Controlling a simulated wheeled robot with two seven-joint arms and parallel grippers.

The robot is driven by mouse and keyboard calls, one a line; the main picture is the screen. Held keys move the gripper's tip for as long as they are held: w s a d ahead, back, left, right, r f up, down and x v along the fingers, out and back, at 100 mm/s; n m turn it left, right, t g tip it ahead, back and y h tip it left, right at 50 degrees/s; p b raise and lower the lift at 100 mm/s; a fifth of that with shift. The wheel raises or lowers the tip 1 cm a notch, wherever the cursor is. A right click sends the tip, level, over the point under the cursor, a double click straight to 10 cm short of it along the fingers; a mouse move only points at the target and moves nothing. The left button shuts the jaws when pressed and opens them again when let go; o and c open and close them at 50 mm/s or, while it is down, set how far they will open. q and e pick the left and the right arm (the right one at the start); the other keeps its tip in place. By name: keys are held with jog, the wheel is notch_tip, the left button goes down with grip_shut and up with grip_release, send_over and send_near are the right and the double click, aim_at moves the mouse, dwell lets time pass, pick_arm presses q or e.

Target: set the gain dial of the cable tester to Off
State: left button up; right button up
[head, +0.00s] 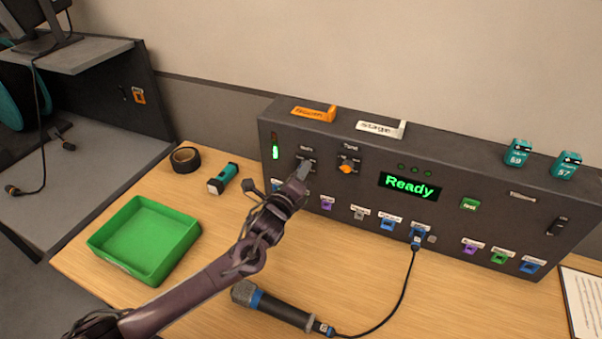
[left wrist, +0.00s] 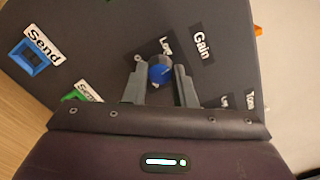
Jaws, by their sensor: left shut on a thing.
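The cable tester (head: 450,215) is a wide dark box at the back of the table, its display reading "Ready". Its gain dial (left wrist: 161,71) is a blue knob beside the "Gain" label in the left wrist view. My left gripper (head: 300,173) is at the panel's upper left in the head view and hides the dial there. In the left wrist view the two grey fingers stand on either side of the knob, shut on it. I cannot read the dial's setting. My right gripper is not in view.
An orange-pointered Tone dial (head: 347,167) sits just right of my gripper. A microphone (head: 270,306) is cabled into a lower socket. A green tray (head: 145,240), a flashlight (head: 222,179) and black tape (head: 186,160) lie left.

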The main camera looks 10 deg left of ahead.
pick_arm(q)
jog(key=n, duration=2.4)
jog(key=shift+f+n, duration=0.1)
jog(key=shift+n, duration=0.2)
jog(key=o, duration=1)
